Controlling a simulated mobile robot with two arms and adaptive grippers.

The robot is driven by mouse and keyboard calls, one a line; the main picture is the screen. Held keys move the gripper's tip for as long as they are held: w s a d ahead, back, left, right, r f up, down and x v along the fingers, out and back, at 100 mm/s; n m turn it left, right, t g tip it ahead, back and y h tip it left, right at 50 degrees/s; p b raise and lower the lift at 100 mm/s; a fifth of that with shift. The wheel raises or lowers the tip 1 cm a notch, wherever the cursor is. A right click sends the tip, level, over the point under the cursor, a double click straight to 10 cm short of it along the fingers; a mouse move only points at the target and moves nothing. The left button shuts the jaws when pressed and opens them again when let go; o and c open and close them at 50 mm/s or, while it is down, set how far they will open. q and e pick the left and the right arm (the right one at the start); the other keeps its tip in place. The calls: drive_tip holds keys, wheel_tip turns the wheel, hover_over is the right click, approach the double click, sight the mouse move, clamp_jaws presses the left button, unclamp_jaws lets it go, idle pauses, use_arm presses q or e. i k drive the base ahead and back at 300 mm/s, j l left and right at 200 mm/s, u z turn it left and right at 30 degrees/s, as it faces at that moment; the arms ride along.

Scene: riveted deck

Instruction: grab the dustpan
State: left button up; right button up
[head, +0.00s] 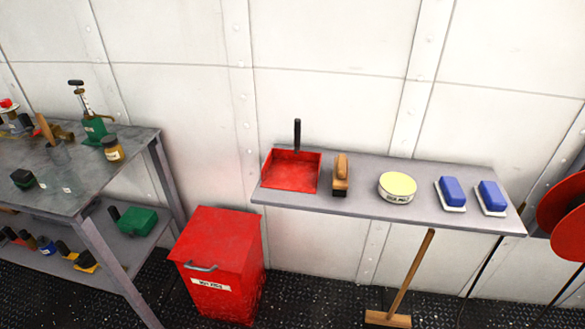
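A red dustpan (290,174) with a black upright handle lies at the left end of a grey wall shelf (330,205). Its handle points to the wall at the back. A hand brush (341,176) with a wooden grip stands just to its right, apart from it. Neither of my grippers shows in the head view.
A round tin (397,188) and two blue-and-white scrubbers (452,194) sit further right on the shelf. A red lidded bin (220,260) stands below left, a broom (405,285) below. A cluttered workbench (105,180) is at left, a red reel (565,215) at right.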

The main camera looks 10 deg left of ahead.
sight(296, 170)
drive_tip(key=i+j, duration=0.45)
drive_tip(key=j, duration=0.3)
drive_tip(key=i+j, duration=0.25)
drive_tip(key=j+z, duration=0.05)
drive_tip(key=j, duration=0.05)
